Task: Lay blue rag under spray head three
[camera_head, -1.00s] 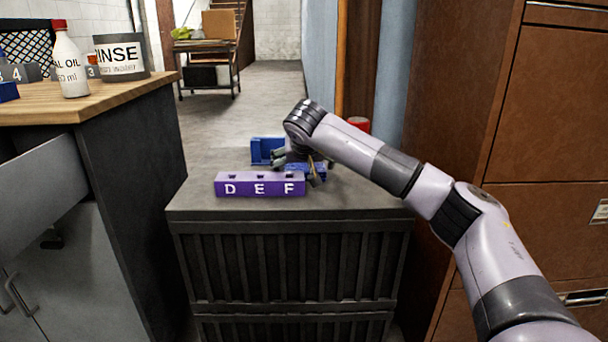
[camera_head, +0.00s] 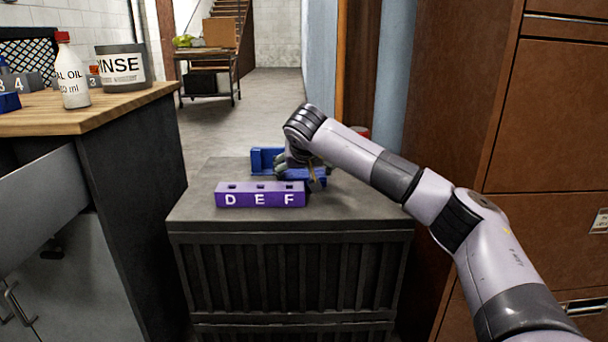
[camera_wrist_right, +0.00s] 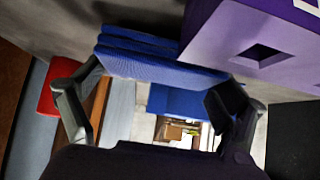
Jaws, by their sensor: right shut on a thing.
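A folded blue cloth, which looks like the blue rag (camera_head: 316,176), lies on the dark cabinet top behind a purple block. In the right wrist view the layered blue rag (camera_wrist_right: 150,58) lies across the space between my fingers. The fingers of the right gripper (camera_wrist_right: 155,112) also show in the wrist view, spread wide. The wrist partly hides the rag. I cannot make out a spray head. My left gripper is not in view.
The purple block (camera_head: 260,195), lettered D E F, stands close in front of the rag. A blue holder (camera_head: 265,161) stands behind it. A red object (camera_head: 359,132) is beyond my arm. Bottles, a RINSE tub (camera_head: 122,68) and numbered grey pieces stand on the left wooden counter (camera_head: 120,107).

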